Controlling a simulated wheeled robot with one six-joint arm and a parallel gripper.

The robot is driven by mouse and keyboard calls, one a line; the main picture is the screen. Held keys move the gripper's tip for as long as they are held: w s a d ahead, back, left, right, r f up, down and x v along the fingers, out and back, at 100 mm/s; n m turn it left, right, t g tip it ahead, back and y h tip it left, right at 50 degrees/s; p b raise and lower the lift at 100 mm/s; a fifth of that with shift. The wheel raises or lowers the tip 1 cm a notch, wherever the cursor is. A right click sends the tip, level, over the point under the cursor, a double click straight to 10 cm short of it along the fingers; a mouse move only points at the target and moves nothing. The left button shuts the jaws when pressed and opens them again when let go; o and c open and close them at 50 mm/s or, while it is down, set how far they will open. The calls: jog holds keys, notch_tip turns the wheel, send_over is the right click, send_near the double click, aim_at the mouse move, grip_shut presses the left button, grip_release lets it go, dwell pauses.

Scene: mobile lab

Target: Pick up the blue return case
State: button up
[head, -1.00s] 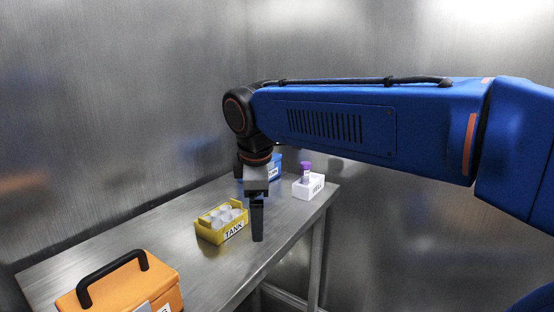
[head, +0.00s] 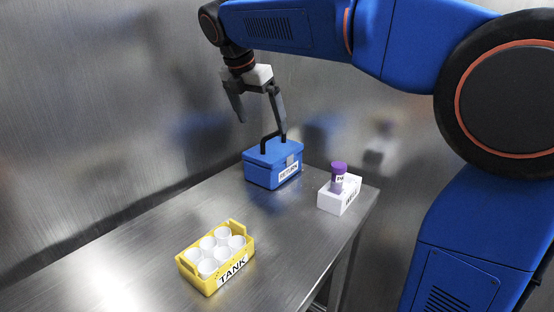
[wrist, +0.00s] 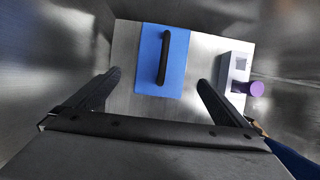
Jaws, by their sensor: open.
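The blue return case (head: 262,172) stands upright on the far part of the metal table, with a black handle on top and a label reading RETURN on its front. My gripper (head: 262,129) is open and empty, above the case and a little to its left. In the head view one finger overlaps the handle, and I cannot tell there how close they are. In the wrist view the case (wrist: 150,75) lies ahead, beyond the fingertips of my gripper (wrist: 160,77), with its handle (wrist: 164,57) running roughly away from me. Nothing is between the fingers.
A white block (head: 338,197) holding a purple-capped tube (head: 338,172) stands right of the case. A yellow TANK crate (head: 214,283) with several white cups stands nearer on the metal table (head: 120,262). Metal walls (head: 90,110) rise behind. The table between crate and case is clear.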

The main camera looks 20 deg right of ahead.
aim_at(269, 149)
jog(key=x, duration=0.9)
jog(key=shift+f, duration=0.35)
jog(key=shift+s+x, duration=0.15)
jog(key=shift+x, duration=1.15)
jog(key=shift+s+x, duration=0.15)
jog(key=shift+x, duration=1.15)
jog(key=c, duration=1.3)
jog(key=shift+r, duration=0.1)
jog(key=shift+c, duration=0.2)
